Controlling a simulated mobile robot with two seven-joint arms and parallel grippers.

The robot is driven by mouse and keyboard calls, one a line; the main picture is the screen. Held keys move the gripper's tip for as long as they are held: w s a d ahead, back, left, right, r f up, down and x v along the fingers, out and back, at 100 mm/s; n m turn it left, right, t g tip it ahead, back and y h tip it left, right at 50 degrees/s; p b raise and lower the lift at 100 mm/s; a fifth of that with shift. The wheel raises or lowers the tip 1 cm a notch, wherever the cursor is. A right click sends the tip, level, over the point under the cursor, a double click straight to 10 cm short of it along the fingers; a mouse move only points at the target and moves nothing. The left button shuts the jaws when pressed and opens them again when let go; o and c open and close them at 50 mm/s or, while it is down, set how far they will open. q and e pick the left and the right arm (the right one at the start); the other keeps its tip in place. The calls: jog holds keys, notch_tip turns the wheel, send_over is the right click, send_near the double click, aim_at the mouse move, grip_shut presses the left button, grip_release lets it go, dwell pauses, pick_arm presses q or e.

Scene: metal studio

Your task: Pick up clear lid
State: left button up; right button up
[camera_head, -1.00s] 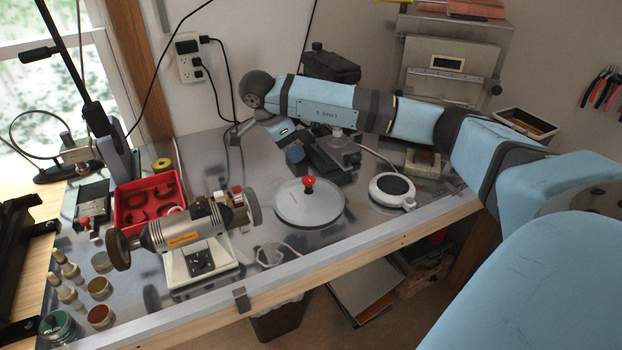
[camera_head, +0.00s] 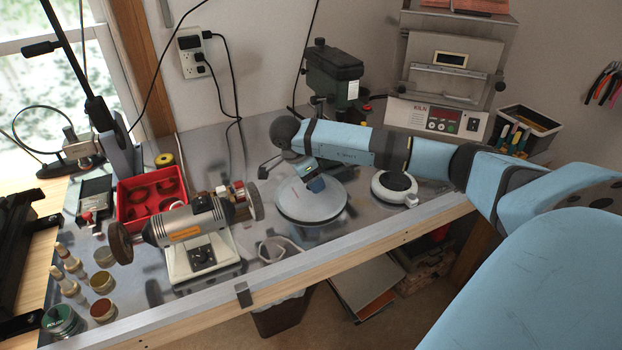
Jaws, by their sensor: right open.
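The clear lid (camera_head: 309,212) is a round, pale disc lying flat on the metal bench top, right of the bench grinder. My right arm reaches in from the right, and its gripper (camera_head: 302,172) hangs over the back part of the lid. I cannot tell how high the fingers are above the lid. My left gripper is not in view.
The bench grinder (camera_head: 190,235) stands left of the lid. A small white round device (camera_head: 394,190) sits close to its right. A green drill press (camera_head: 334,75) and a kiln (camera_head: 447,85) stand behind. A red tray (camera_head: 150,197) is at left. The bench's front edge (camera_head: 350,235) is near the lid.

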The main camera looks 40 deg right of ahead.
jog(key=c, duration=1.2)
grip_shut()
jog(key=shift+r, duration=0.1)
